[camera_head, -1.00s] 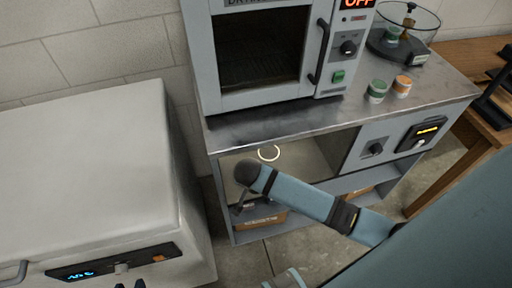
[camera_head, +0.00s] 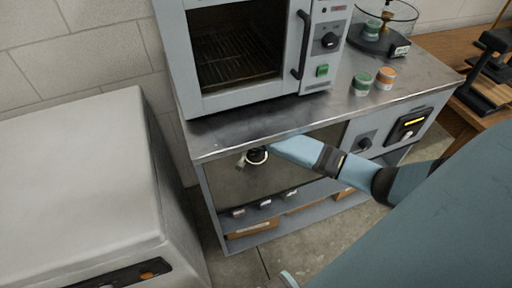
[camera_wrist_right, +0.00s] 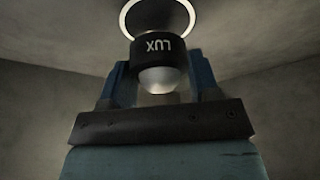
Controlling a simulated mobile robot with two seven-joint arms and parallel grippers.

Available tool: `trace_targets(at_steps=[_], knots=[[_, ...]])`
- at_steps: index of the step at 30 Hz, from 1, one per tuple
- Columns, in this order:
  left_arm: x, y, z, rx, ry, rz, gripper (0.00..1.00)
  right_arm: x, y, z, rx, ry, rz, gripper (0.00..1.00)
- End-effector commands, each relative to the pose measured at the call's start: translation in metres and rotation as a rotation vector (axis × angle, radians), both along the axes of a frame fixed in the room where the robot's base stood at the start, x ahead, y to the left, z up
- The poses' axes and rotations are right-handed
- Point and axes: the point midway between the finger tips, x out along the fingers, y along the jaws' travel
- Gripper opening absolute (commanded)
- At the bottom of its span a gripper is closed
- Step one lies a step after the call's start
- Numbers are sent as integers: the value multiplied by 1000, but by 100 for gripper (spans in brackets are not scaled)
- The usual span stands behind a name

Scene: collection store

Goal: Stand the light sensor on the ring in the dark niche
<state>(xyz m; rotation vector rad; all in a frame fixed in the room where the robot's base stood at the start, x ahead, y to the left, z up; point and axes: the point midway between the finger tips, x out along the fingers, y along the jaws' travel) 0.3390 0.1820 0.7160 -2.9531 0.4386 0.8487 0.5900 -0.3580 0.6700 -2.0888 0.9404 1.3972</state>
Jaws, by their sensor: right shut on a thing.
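The light sensor (camera_wrist_right: 161,52), a dark cylinder marked LUX with a pale dome, is between the blue fingers of my right gripper (camera_wrist_right: 160,74), which is shut on it. The lettering reads upside down in the wrist view. The white ring (camera_wrist_right: 128,20) lies on the niche surface just beyond the sensor, which overlaps part of it; I cannot tell whether they touch. In the head view my right arm reaches into the niche (camera_head: 226,185) under the counter; the sensor and fingers are not clear there.
A drying oven (camera_head: 245,50) stands on the metal counter (camera_head: 225,134), whose front edge overhangs the niche. Green (camera_head: 361,82) and orange (camera_head: 385,78) jars stand right of the oven. Boxes (camera_head: 252,231) lie on the lower shelf. A white cabinet (camera_head: 85,180) stands left.

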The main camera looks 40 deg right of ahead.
Motion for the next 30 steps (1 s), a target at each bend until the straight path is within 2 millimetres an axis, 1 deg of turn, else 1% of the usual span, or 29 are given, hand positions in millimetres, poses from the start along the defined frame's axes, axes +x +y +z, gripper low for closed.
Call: trace_targets(at_steps=[4, 6, 9, 10, 14, 21, 22, 25, 30], knots=[[0, 0, -2, -1, -2, -1, 43, 10, -12, 0, -1, -2, -3, 32], [0, -1, -6, -4, -3, -1, 43, 7, -10, -17, -2, 2, 1, 32], [1, -2, -6, -12, -8, -2, 43, 8, -10, -32, -2, 0, 1, 32], [1, -2, -5, -15, -10, -2, 43, 8, -10, -34, -2, 0, 1, 32], [2, -3, 3, -19, -22, -3, 43, 8, -9, -34, 0, -1, 0, 32], [2, -3, 2, -16, -18, -3, 43, 7, -9, -37, 1, -1, 0, 32], [2, -3, 1, -16, -18, -3, 43, 7, -9, -38, 1, -1, 0, 58], [2, -3, 0, -16, -17, -3, 43, 7, -9, -38, 1, -1, 0, 81], [2, -3, 0, -15, -17, -4, 43, 7, -9, -38, 1, -1, 0, 82]])
